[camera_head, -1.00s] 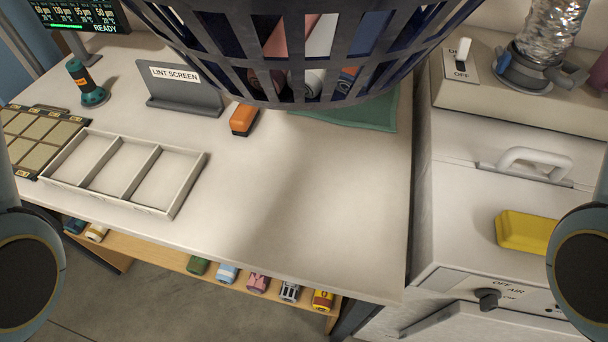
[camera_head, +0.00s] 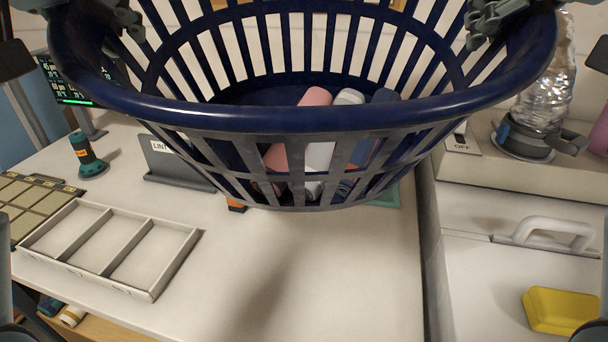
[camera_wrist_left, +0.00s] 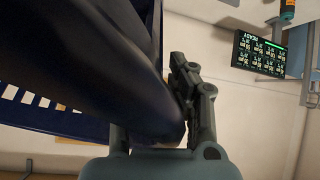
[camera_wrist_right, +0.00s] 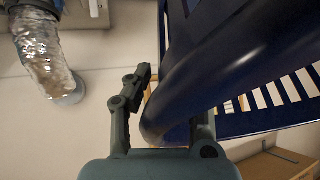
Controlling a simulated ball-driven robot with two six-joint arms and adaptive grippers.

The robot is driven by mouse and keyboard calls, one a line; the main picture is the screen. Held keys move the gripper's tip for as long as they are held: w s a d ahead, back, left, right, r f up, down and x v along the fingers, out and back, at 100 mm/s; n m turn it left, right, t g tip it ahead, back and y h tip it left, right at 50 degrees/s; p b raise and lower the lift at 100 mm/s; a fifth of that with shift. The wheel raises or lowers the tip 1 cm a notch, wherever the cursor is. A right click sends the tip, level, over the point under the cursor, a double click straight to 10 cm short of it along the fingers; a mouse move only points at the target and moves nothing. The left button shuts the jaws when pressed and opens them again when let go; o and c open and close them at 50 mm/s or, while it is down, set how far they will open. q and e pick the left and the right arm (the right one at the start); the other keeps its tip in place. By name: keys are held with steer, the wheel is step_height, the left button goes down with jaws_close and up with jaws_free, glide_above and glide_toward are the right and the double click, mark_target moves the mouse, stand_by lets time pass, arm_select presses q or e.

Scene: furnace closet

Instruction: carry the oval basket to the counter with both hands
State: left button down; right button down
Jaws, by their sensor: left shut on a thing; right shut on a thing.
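The dark blue oval basket (camera_head: 300,118) hangs in the air above the counter (camera_head: 330,260), with slatted sides. Several rolled items, pink (camera_head: 313,97), white (camera_head: 348,97) and blue, lie in it. My left gripper (camera_head: 112,14) is shut on the basket's rim at the left end; the rim also fills much of the left wrist view (camera_wrist_left: 100,70). My right gripper (camera_head: 500,18) is shut on the rim at the right end, and the rim passes between its fingers in the right wrist view (camera_wrist_right: 175,95). The head view cuts off the upper parts of both grippers.
A white machine with a handle (camera_head: 550,232) and yellow sponge (camera_head: 562,310) is at right. The counter's front middle is clear.

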arm_select(q)
steer(key=shift+a+f, duration=0.15)
steer(key=shift+f, duration=0.15)
arm_select(e)
steer(key=shift+d+f, duration=0.1)
steer(key=shift+f, duration=0.25)
arm_select(q)
steer(key=c, duration=1.2)
jaws_free()
steer(key=shift+s, duration=0.1)
arm_select(e)
steer(key=c, duration=1.2)
jaws_free()
steer(key=shift+s, duration=0.1)
arm_select(q)
steer(key=o, duration=0.8)
steer(key=s+a, duration=0.3)
steer(key=a, duration=0.3)
steer(key=shift+s, duration=0.2)
